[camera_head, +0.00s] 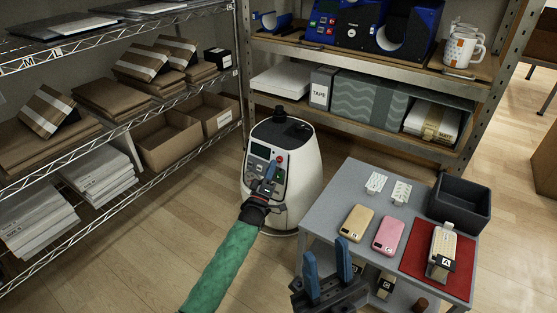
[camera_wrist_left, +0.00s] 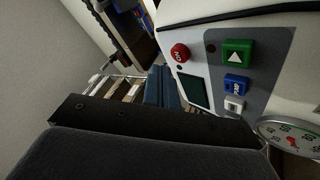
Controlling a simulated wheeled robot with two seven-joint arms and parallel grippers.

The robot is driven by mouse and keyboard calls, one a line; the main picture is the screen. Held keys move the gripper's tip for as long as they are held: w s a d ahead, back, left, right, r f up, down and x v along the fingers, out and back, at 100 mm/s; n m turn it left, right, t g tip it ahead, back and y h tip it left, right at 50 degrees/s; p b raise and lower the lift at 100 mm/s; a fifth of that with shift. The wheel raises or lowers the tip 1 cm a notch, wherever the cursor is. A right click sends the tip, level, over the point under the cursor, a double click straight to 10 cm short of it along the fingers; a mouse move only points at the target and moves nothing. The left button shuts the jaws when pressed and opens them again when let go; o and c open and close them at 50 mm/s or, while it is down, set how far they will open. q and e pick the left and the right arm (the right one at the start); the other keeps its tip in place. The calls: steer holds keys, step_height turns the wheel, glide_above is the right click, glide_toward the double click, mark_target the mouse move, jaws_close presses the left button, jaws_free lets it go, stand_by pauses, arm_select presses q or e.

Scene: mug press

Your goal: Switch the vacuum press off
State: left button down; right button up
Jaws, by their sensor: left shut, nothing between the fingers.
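The vacuum press (camera_head: 308,175) is a white rounded machine with a black top, standing on the floor. Its grey front panel faces me. In the left wrist view the panel shows a red round button (camera_wrist_left: 180,53), a green button with a white triangle (camera_wrist_left: 236,50), a blue button (camera_wrist_left: 236,85), a white button (camera_wrist_left: 234,104), a dark screen (camera_wrist_left: 194,90) and a gauge (camera_wrist_left: 291,134). My left gripper (camera_head: 270,171) is shut and empty in front of the panel; its blue fingertips (camera_wrist_left: 164,86) appear beside the screen. Contact cannot be told. My right gripper (camera_head: 328,266) is open and empty.
A grey table (camera_head: 325,208) at the right holds phone cases, white pieces, a dark bin (camera_head: 460,203) and a red mat (camera_head: 412,259). My right gripper is by its front left corner. Shelves with boxes (camera_head: 170,145) stand left and behind. The floor left of the press is clear.

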arm_select(q)
steer(key=s+a+p, duration=0.1)
steer(key=s, duration=0.1)
steer(key=s+a+r+p, duration=0.1)
steer(key=s+a+p, duration=0.1)
steer(key=shift+s+r+p, duration=0.2)
steer(key=shift+p, duration=0.1)
steer(key=shift+a, duration=0.1)
stand_by(0.4)
